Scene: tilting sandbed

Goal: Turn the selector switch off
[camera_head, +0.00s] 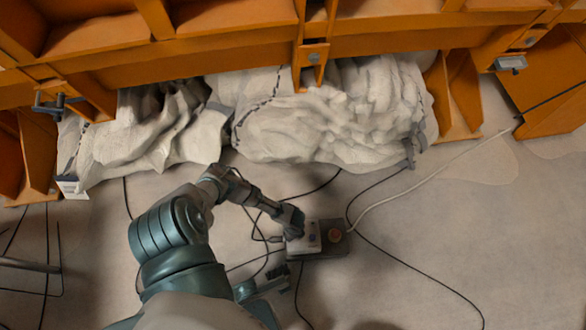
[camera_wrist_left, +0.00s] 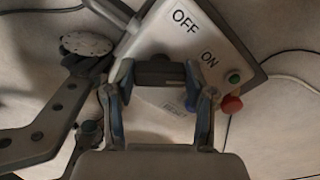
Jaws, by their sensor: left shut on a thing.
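A control box (camera_head: 330,250) stands on the floor right of the picture's middle in the head view. In the left wrist view its pale face (camera_wrist_left: 170,35) carries the labels OFF and ON. The dark selector switch handle (camera_wrist_left: 160,73) lies between my left fingertips, and the left gripper (camera_wrist_left: 160,82) is shut on it. In the head view the left gripper (camera_head: 292,224) is at the box's left side and hides the switch. Whether the handle points to OFF or ON I cannot tell.
Black cables and a pale cable (camera_head: 430,158) run over the floor. Pale rock-like mounds (camera_head: 330,125) and an orange frame (camera_head: 200,50) stand behind. The floor at right is mostly clear.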

